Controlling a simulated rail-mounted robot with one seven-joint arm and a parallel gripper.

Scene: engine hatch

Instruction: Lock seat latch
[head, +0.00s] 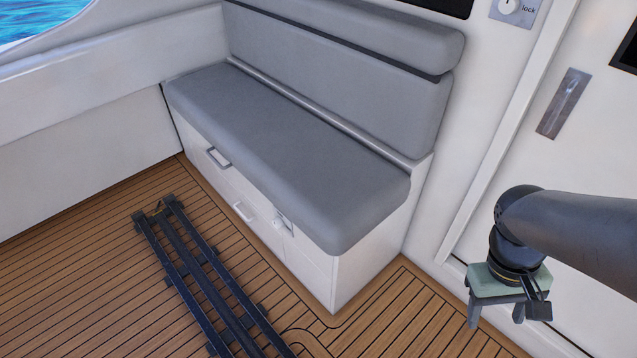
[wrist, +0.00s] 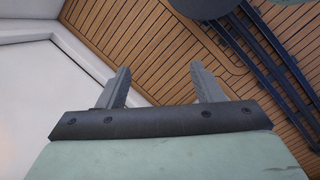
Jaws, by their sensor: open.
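The bench seat (head: 285,140) has a grey cushion and backrest over a white base. A small light-coloured latch (head: 281,222) is on the front of the base, just under the cushion's front edge. Its exact position, locked or not, is too small to tell. My gripper (head: 498,322) hangs at the lower right in the head view, to the right of the bench and well apart from it. It points down. In the wrist view my gripper (wrist: 165,88) shows two grey fingers spread wide with nothing between them.
A dark rail (head: 200,272) runs along the wooden floor (head: 85,235) in front of the bench. A white door (head: 560,150) with a recessed handle is behind my arm. A round lock knob (head: 509,6) is on the wall.

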